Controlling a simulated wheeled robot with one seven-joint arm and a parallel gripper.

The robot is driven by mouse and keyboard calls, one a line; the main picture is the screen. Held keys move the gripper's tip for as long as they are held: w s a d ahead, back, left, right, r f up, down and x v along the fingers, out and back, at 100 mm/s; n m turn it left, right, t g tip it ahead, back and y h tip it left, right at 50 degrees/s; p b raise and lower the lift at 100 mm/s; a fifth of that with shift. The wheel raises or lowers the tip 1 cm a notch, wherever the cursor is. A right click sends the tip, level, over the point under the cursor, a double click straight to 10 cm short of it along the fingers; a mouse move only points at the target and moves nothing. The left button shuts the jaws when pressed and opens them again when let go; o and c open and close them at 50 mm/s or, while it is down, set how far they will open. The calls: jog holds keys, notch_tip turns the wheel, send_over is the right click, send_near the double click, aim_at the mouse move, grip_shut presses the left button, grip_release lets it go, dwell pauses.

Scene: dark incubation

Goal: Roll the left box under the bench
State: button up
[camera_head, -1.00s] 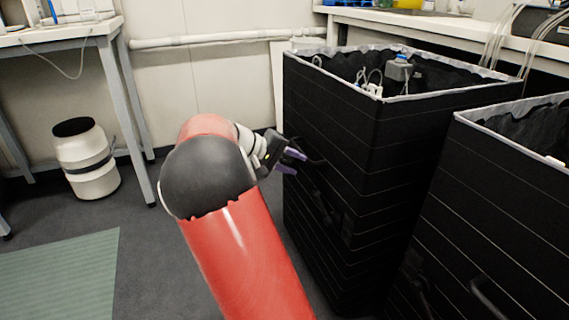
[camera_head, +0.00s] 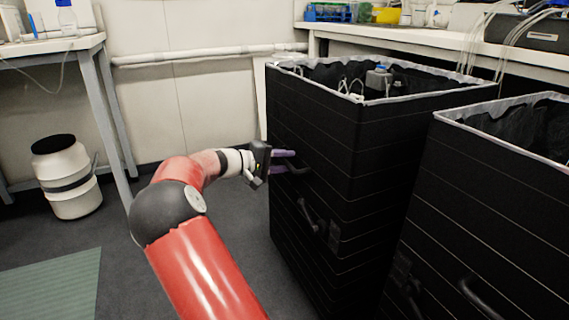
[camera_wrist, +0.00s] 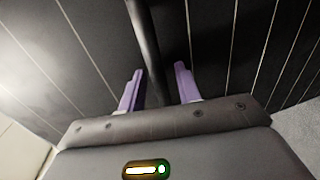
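The left box (camera_head: 330,140) is tall and black with thin pale lines, a grey rim and an open top holding a bottle and cables. It stands upright in front of the bench (camera_head: 420,38). My gripper (camera_head: 290,161) is at the upper part of the box's left-hand face, by a dark handle. In the wrist view, its two purple fingers (camera_wrist: 159,70) are apart, with the black handle bar (camera_wrist: 149,45) running between them. The bar is nearer the left finger, with a gap to the right one. Contact cannot be told.
A second black box (camera_head: 480,190) stands close on the right. A white drum with a black lid (camera_head: 68,178) stands beneath the left table (camera_head: 55,45). A pipe (camera_head: 200,52) runs along the back wall. Grey floor is free left of the box, with a green mat (camera_head: 50,285).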

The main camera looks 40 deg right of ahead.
jog(key=shift+d, duration=0.1)
grip_shut()
dwell(0.4)
